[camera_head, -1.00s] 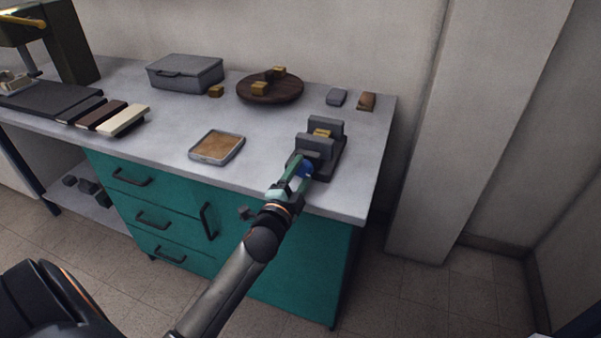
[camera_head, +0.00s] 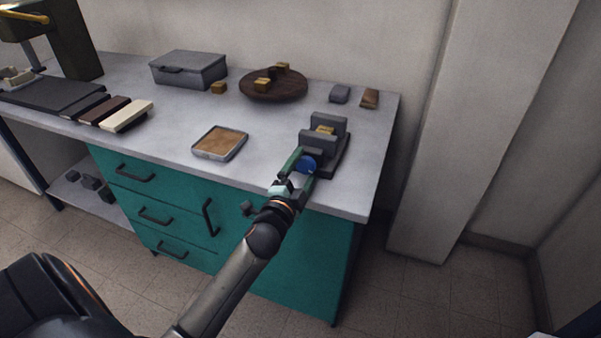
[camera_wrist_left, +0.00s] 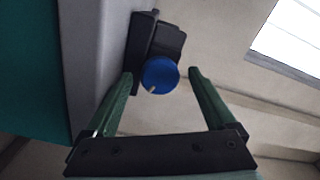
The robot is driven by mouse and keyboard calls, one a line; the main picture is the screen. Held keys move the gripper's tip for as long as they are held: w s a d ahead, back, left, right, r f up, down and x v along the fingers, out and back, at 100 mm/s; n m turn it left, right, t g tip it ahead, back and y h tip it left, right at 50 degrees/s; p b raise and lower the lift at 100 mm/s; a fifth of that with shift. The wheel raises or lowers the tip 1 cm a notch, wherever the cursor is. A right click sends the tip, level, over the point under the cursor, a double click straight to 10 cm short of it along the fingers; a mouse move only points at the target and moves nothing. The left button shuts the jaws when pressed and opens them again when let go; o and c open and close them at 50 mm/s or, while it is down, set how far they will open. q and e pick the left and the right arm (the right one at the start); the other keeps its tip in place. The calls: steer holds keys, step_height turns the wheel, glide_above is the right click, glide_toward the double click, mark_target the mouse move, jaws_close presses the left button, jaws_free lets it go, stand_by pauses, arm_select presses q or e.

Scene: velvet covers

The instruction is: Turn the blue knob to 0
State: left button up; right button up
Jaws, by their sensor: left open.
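The blue knob (camera_head: 306,164) is on the near face of a dark grey clamp-like device (camera_head: 341,150) near the right front edge of the workbench. In the left wrist view the knob (camera_wrist_left: 160,75) is a round blue disc with a small pale mark at its lower left rim. My left gripper (camera_head: 301,165) is open, its green fingers on either side of the knob's line. In the left wrist view the open fingers (camera_wrist_left: 162,78) show a gap to each side of the knob. I cannot tell whether they reach around it. My right gripper is not in view.
A shallow tray (camera_head: 220,143) lies left of the device. A round dark wooden board (camera_head: 273,88) with small brass blocks, a grey case (camera_head: 188,70) and two small blocks stand behind. Teal drawers (camera_head: 150,205) with dark handles are below the bench top.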

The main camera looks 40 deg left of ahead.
arm_select(q)
steer(key=v, duration=1.2)
steer(key=shift+s, duration=0.25)
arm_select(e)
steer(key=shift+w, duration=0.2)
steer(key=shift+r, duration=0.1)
arm_select(q)
steer(key=w+a+m+p, duration=0.1)
steer(key=w+m, duration=0.3)
steer(key=m, duration=0.3)
steer(key=w+a+m+p, duration=0.1)
steer(key=w+m, duration=0.3)
steer(key=m, duration=0.3)
steer(key=w+a+m+p, duration=0.1)
steer(key=w+m, duration=0.3)
steer(key=m, duration=0.3)
steer(key=shift+w+f+m, duration=0.15)
steer(key=shift+w+m, duration=0.15)
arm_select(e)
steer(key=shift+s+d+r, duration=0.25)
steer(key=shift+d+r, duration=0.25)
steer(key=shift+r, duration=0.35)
